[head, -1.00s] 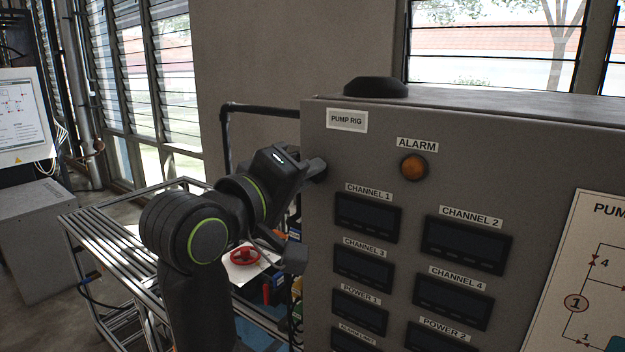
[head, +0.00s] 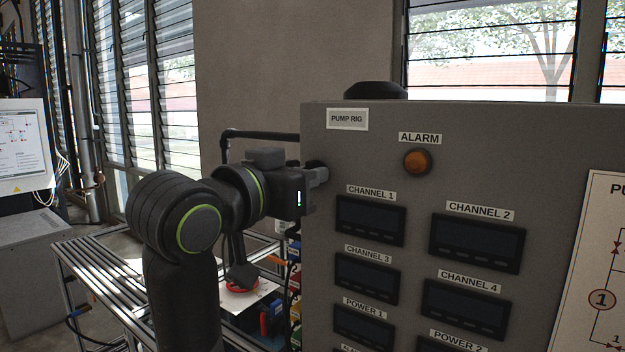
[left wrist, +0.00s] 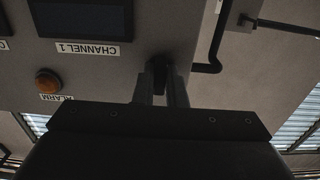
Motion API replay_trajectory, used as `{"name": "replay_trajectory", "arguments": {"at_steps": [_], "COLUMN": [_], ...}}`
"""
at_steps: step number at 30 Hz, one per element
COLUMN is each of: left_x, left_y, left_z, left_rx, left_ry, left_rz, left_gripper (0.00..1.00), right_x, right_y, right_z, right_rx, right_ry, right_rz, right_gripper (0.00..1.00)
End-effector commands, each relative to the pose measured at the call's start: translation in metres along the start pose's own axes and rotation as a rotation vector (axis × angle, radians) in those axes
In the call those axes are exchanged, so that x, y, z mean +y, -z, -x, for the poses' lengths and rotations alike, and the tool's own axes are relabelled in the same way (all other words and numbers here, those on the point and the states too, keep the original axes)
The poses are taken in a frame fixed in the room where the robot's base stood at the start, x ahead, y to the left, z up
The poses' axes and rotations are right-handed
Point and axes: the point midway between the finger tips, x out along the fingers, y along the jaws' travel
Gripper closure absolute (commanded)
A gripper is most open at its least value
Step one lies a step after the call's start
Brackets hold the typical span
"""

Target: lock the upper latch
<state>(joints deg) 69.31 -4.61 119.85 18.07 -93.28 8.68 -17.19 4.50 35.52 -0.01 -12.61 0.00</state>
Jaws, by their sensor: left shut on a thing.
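The upper latch is a small dark handle at the top left of the grey cabinet (head: 400,122) front, beside the PUMP RIG label (head: 347,119). My left gripper (head: 321,173) is shut on it, with the fingers against the cabinet face. In the left wrist view the dark latch (left wrist: 158,72) shows between the two fingers, and the gripper body hides the lower part of the picture. In the head view the fingers cover most of the latch, so its exact angle is hard to tell. My right gripper is not in view.
An orange alarm lamp (head: 417,162) and several dark displays (head: 370,221) are on the cabinet front to the right. A metal-slatted bench (head: 100,275) stands at the left, with a red handwheel partly hidden behind my arm. A black pipe (head: 262,134) runs behind the cabinet.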

Motion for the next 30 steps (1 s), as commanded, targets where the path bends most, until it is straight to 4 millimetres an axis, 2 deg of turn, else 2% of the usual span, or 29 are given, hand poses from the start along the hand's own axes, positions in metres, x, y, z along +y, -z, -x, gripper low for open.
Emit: {"name": "replay_trajectory", "arguments": {"at_steps": [1,6,7,17,30], "left_x": [-0.001,0.000,0.000,0.000,-0.001], "left_y": [-0.003,-0.002,-0.002,0.001,0.003], "left_z": [-0.001,0.000,0.000,0.005,0.057], "left_rx": [-0.009,-0.006,-0.005,-0.001,0.000], "left_ry": [0.000,0.000,0.000,0.000,0.001], "left_rz": [0.004,0.005,0.005,0.005,0.005], "left_gripper": [0.88,0.66,0.64,0.64,0.64], "right_x": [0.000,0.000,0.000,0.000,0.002], "right_y": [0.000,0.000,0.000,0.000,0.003], "right_z": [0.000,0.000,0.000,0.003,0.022], "right_rx": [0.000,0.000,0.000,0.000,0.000], "right_ry": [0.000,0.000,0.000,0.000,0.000], "right_rz": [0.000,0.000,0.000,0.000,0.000], "right_gripper": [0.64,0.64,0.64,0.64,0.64]}}
